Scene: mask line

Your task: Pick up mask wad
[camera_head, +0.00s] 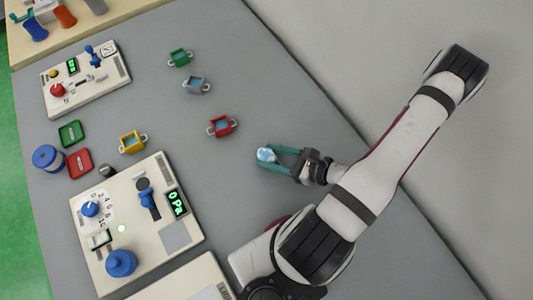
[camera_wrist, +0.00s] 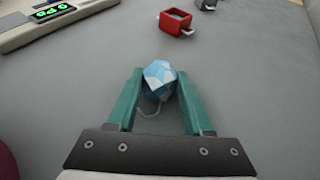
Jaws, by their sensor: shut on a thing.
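The mask wad (camera_head: 266,154) is a small crumpled lump in light blue and white. It also shows in the wrist view (camera_wrist: 160,75), between the tips of the two teal fingers, with a thin pale loop trailing below it. My gripper (camera_head: 272,156) is shut on the wad, and its fingers touch it on both sides. It also shows in the wrist view (camera_wrist: 160,88). I cannot tell whether the wad rests on the grey table (camera_head: 330,125) or is just above it.
A red-framed block with handles (camera_head: 221,127) is nearest, up and left of my gripper. Yellow (camera_head: 132,142), grey (camera_head: 197,85) and green (camera_head: 180,58) ones stand farther off. A control panel (camera_head: 115,240) with a green display lies at left. The table around the wad is clear.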

